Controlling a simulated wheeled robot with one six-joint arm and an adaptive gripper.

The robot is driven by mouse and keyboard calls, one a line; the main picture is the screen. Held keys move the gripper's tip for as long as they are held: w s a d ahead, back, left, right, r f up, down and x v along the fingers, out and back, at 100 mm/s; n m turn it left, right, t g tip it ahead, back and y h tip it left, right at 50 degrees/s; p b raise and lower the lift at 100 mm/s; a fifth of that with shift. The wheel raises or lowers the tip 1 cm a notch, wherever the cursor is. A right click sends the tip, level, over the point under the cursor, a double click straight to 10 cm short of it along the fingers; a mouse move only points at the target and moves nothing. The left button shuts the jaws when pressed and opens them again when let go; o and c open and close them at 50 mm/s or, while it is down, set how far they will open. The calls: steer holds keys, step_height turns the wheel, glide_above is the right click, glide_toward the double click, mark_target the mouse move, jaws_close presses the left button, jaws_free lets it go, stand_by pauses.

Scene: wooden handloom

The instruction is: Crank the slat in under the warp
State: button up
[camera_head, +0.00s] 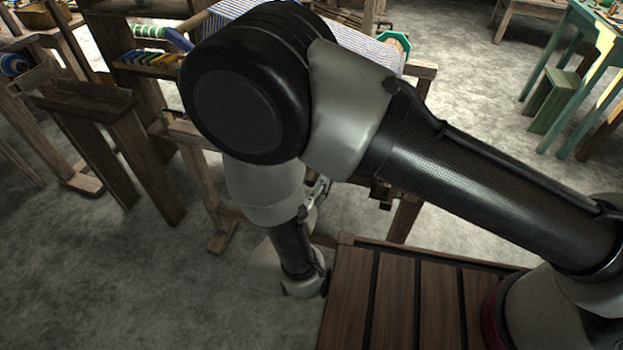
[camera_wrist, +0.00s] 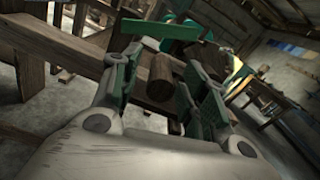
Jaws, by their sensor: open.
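The blue-and-white striped warp (camera_head: 352,40) lies on the wooden loom at the top of the head view, largely hidden behind my arm. A green octagonal piece (camera_head: 396,43) shows at its right end. In the wrist view my gripper (camera_wrist: 163,78) is open, with green pads on both fingers. A short, round wooden piece (camera_wrist: 160,72), perhaps the crank's handle, appears between the fingers, with gaps at the sides. I cannot tell whether it is fully within their reach. A flat green bar (camera_wrist: 160,29) shows just beyond it. I cannot make out the slat.
Wooden loom beams (camera_wrist: 65,52) run close by the left finger. In the head view, a shelf with coloured spools (camera_head: 150,58) stands left of my arm. A green table and stool (camera_head: 553,103) stand at the right. Grey floor lies open at lower left.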

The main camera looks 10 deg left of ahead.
jaws_close()
steer(key=shift+r, duration=0.1)
stand_by(0.4)
